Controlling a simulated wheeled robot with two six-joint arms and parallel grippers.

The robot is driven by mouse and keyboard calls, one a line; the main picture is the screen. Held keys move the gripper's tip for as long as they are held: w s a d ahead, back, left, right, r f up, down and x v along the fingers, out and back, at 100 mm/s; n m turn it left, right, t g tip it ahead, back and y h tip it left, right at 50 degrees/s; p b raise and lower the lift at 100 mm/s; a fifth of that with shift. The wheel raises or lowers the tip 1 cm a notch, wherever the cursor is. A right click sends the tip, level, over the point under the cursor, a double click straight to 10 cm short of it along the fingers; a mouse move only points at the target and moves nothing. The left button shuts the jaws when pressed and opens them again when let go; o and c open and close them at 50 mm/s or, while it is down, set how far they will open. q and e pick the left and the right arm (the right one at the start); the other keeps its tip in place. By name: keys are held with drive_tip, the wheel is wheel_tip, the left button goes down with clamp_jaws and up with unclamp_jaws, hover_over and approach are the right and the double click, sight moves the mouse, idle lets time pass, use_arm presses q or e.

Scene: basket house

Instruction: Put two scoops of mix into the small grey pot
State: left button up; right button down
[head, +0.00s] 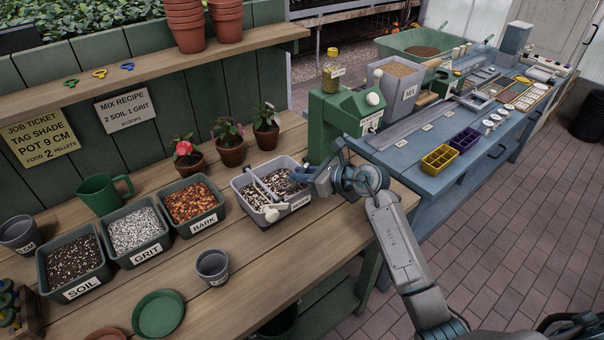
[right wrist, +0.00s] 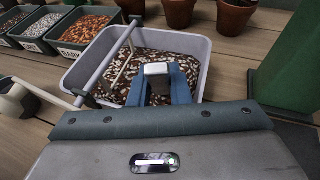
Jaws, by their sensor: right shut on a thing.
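The small grey pot (head: 213,267) stands upright on the wooden bench in front of the bark tub. The light grey mixer tub (head: 238,186) holds speckled dark, white and brown mix (right wrist: 185,45), with bars across it. My right gripper (head: 300,176) is at the tub's right end, low over the mix. In the right wrist view its blue fingers (right wrist: 158,88) are shut on a pale-topped, dark piece (right wrist: 157,69) that looks like the scoop. The scoop's bowl is hidden, so I cannot tell what it holds. My left gripper is out of view.
Soil (head: 73,260), grit (head: 135,235) and bark (head: 191,203) tubs line the bench left of the mixer. Another grey pot (head: 19,235) stands far left. Flowerpots (head: 230,150) stand behind; a green press (head: 345,120) is close right. Bare bench surrounds the small pot.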

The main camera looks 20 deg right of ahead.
drive_tip(key=shift+s+d+r+p, duration=0.15)
drive_tip(key=shift+r+p, duration=0.4)
drive_tip(key=shift+r, duration=1)
drive_tip(key=shift+t+y, duration=0.6)
drive_tip(key=shift+t, duration=0.1)
drive_tip(key=shift+s+d+r+p, duration=0.15)
drive_tip(key=shift+r+p, duration=0.35)
drive_tip(key=shift+r, duration=1.35)
drive_tip(key=shift+s+d+r+p, duration=0.15)
drive_tip(key=shift+r+p, duration=0.35)
drive_tip(key=shift+r, duration=1.3)
drive_tip(key=shift+a, duration=0.1)
